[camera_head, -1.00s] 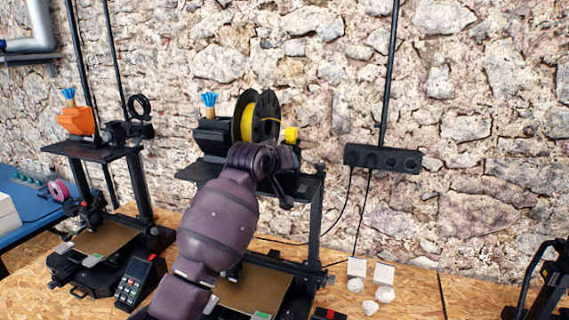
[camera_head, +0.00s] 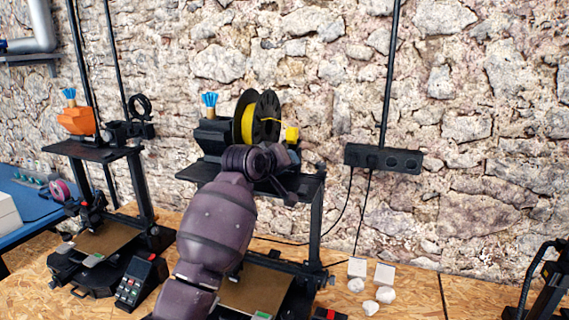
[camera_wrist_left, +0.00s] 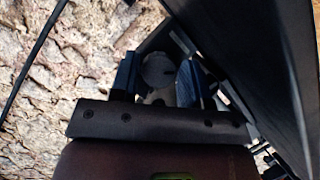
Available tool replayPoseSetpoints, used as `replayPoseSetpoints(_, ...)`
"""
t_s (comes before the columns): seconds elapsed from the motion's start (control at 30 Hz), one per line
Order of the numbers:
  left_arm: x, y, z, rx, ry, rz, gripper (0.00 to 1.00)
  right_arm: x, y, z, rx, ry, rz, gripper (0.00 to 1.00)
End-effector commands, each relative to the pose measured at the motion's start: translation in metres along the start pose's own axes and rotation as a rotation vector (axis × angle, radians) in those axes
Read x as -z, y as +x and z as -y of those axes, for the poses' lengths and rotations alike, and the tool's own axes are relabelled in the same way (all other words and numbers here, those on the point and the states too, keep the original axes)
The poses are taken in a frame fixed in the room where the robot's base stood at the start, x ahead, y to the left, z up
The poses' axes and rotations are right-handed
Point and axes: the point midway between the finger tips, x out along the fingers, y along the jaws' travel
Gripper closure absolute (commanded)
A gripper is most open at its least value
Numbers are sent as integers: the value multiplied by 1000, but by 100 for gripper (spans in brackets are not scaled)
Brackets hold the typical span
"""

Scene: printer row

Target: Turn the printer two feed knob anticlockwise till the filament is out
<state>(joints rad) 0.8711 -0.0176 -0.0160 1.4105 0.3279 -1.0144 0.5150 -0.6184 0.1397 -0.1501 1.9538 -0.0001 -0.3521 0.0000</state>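The middle printer (camera_head: 313,215) carries a black spool (camera_head: 268,117) of yellow filament (camera_head: 247,122) on its top shelf. In the left wrist view, the two blue fingers of my left gripper (camera_wrist_left: 160,78) stand apart. A round grey disc, apparently the feed knob (camera_wrist_left: 158,70), shows between them. I cannot tell whether they touch it. My right gripper is out of view.
Another printer with an orange part (camera_head: 76,121) stands at left. A black socket strip (camera_head: 382,159) hangs on the stone wall. White blocks (camera_head: 384,273) and pale lumps lie on the wooden bench, right of the middle printer. A dark frame edge (camera_wrist_left: 255,75) runs close beside my left gripper.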

Motion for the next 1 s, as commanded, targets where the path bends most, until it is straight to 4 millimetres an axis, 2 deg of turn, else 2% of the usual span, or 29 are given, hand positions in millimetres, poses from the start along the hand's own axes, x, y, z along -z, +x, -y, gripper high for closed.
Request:
replayPoseSetpoints(0.03, 0, 0, 0, 0, 0, 0, 49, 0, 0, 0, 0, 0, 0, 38)
replayPoseSetpoints(0.1, 0, 0, 0, 0, 0, 0, 40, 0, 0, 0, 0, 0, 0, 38)
replayPoseSetpoints(0.37, 0, 0, 0, -1, 1, -1, 40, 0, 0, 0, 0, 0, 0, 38)
replayPoseSetpoints(0.53, 0, -8, 0, -2, 2, -2, 40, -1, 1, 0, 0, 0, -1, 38)
replayPoseSetpoints(0.67, 0, -23, 0, -1, 2, -3, 40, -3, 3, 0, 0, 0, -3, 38)
replayPoseSetpoints(1.0, 0, -76, 0, -1, 2, -4, 40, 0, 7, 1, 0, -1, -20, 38)
